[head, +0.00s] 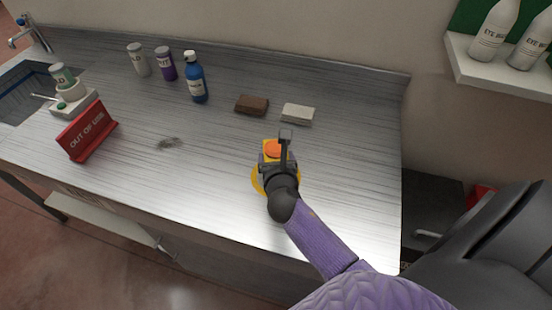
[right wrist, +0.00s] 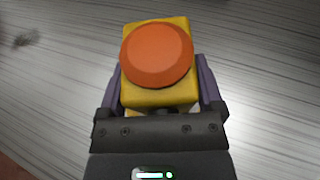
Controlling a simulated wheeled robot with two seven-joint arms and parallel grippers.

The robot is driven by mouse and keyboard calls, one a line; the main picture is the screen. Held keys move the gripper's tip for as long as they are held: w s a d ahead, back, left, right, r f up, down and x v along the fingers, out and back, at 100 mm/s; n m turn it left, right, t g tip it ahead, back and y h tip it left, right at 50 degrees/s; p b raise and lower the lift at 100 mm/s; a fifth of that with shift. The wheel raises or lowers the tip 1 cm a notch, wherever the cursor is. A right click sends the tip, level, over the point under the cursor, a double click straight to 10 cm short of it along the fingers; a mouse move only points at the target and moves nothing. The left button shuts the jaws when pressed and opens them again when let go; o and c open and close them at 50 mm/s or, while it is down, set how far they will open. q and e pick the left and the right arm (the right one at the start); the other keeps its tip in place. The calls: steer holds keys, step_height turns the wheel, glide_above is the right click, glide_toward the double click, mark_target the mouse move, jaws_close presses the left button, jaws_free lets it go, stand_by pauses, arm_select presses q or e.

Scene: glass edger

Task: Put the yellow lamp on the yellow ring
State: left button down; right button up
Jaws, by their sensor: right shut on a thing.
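The yellow lamp (head: 264,157) has a yellow boxy body and an orange round top. My right gripper (head: 276,156) is shut on it. In the right wrist view, the lamp (right wrist: 158,95) sits between the two fingers of the right gripper (right wrist: 160,90). The yellow ring (head: 256,182) is on the steel counter, partly hidden under my right gripper and wrist. The lamp appears over or near the ring's far side; I cannot tell whether it touches the counter. My left gripper is not in view.
On the steel counter (head: 215,150), a brown block (head: 252,105) and a white block (head: 298,114) lie beyond the lamp. A blue bottle (head: 195,80), two jars and a red sign (head: 88,131) stand further left. The counter around the ring is clear.

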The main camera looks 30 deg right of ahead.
steer(key=o, duration=1.2)
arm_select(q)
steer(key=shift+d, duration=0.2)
arm_select(e)
steer(key=shift+o, duration=0.5)
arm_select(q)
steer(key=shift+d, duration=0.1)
arm_select(e)
steer(key=shift+s+a+r, duration=0.1)
steer(key=shift+r, duration=0.1)
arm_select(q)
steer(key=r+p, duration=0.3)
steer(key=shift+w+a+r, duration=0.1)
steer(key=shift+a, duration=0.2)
arm_select(e)
steer(key=v, duration=1.1)
steer(key=shift+s+a, duration=0.2)
steer(key=shift+s, duration=0.1)
